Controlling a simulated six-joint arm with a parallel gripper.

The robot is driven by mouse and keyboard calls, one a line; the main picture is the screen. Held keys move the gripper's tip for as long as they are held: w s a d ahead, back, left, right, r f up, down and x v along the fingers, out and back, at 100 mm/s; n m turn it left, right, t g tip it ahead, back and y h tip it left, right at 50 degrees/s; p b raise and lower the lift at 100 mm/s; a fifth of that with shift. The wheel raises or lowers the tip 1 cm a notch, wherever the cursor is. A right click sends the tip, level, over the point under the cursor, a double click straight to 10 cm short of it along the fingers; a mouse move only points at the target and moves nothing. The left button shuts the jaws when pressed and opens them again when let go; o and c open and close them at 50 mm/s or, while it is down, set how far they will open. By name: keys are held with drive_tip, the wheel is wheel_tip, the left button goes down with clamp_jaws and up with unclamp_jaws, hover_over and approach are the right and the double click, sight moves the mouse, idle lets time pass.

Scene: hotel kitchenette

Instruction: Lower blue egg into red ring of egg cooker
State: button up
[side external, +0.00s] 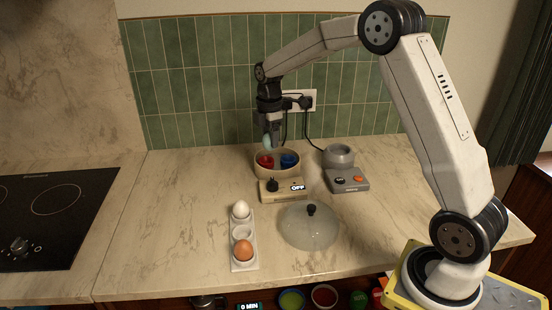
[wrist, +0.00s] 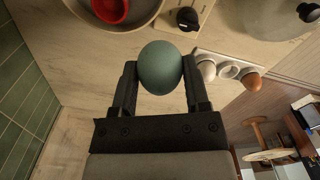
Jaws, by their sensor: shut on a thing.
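The blue egg (wrist: 160,67) is held between the two fingers of my gripper (wrist: 158,85) in the wrist view. In the side external view the egg (side external: 267,141) is partly hidden by my gripper (side external: 269,132), which points down above the egg cooker. The egg cooker (side external: 275,174) is a cream bowl on a base with a black knob and a display reading OFF. Inside it are a red ring (side external: 265,161) and a blue ring (side external: 289,160). The egg looks to be above the bowl, near the red ring. The red ring also shows in the wrist view (wrist: 110,10), apart from the egg.
A white egg rack (side external: 244,262) holds a white egg (side external: 240,209) and a brown egg (side external: 243,249), with an empty middle cup. A clear lid (side external: 309,228) lies in front of the cooker. A grey appliance (side external: 346,180) stands to the right. A hob (side external: 45,215) is at left.

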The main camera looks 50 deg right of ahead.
drive_tip(key=w+d+f, duration=0.3)
drive_tip(key=w+d, duration=0.1)
drive_tip(key=w, duration=0.1)
drive_tip(key=shift+w+d, duration=0.2)
drive_tip(key=shift+d, duration=0.2)
drive_tip(key=shift+f, duration=0.25)
idle(0.6)
drive_tip(key=shift+f, duration=0.7)
drive_tip(key=shift+f, duration=2.4)
idle(2.7)
drive_tip(key=o, duration=0.9)
